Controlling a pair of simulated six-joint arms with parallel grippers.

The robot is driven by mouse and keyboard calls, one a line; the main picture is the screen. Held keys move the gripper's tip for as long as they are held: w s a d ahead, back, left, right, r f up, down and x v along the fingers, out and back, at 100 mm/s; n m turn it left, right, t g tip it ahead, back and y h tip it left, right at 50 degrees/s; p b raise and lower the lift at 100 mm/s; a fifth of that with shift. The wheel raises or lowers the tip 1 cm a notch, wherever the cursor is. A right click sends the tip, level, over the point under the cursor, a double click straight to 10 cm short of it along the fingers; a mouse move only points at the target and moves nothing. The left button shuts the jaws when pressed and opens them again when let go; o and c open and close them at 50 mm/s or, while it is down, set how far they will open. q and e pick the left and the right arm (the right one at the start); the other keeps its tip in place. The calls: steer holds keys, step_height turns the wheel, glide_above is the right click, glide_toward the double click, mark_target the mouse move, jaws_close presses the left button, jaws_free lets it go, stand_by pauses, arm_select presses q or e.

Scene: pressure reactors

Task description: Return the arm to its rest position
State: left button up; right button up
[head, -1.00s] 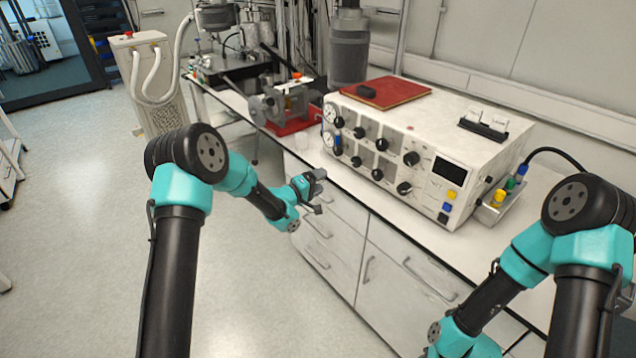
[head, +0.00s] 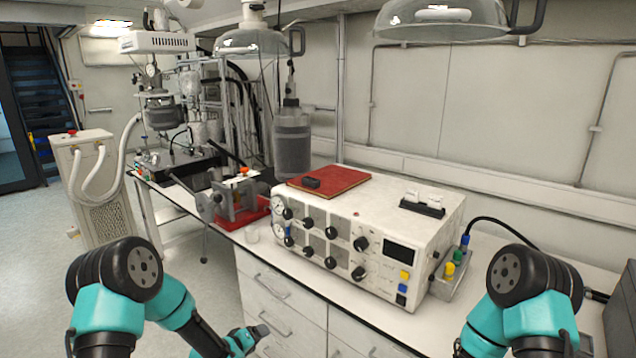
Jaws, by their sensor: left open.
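My left gripper (head: 256,338) shows low in the head view, at the end of the teal and black left arm. It is open, with nothing visible between its fingers. It is in front of the white drawer cabinet, below the bench top and apart from the control box. My right arm comes in at the lower right with its forearm pointing down. The right gripper is out of view below the picture edge.
A white control box (head: 350,222) with knobs stands on the bench (head: 235,235), a red book (head: 330,181) on top. A vise-like device on a red tray (head: 240,215) is left of it. A white machine with hoses (head: 95,190) stands on the floor. Open floor lies left.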

arm_select(q)
steer(key=s+a+f+m+g+y, duration=0.1)
steer(key=s+f+g, duration=0.2)
steer(key=s, duration=0.7)
steer(key=s+a+f+m+g+y, duration=0.1)
steer(key=s+f+m+g, duration=0.1)
steer(key=s, duration=0.8)
steer(key=s+a+f+m+g, duration=0.1)
steer(key=s+f+g, duration=0.3)
steer(key=s, duration=0.7)
steer(key=shift+f+y, duration=0.4)
steer(key=shift+f, duration=0.25)
steer(key=shift+w, duration=0.15)
